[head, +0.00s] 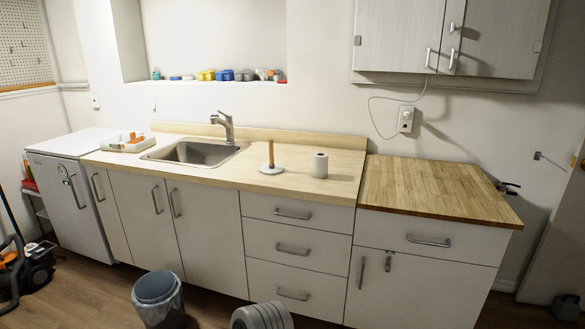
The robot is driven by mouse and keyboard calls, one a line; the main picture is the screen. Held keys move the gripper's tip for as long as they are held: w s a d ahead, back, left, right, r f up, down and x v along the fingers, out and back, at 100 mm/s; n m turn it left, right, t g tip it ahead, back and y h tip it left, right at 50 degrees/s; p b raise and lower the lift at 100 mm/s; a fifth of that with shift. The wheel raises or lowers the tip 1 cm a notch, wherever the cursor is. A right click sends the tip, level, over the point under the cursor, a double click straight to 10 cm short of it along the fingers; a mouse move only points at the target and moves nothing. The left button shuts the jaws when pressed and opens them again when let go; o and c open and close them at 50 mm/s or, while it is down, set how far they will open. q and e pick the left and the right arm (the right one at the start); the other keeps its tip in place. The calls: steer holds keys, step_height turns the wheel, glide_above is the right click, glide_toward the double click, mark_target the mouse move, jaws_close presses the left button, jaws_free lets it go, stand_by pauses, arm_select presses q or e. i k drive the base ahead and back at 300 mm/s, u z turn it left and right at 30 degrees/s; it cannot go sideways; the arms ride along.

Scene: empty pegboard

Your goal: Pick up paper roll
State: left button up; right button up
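A small white paper roll (320,166) stands upright on the light wooden countertop (225,173), right of the sink. Just left of it, and apart from it, is a holder (271,157) with an upright wooden peg on a round white base. The peg is bare. Neither of my grippers is in view.
A sink (198,153) with a tap (224,126) lies left of the holder. A white tray (127,143) sits further left. A butcher-block counter (435,188) to the right is bare. A grey bin (158,296) stands on the floor before the cabinets.

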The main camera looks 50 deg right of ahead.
mark_target(320, 160)
steer(key=u, duration=0.15)
steer(key=i, duration=1.55)
steer(key=z, duration=0.85)
steer(key=i, duration=1.05)
steer(key=z, duration=1.25)
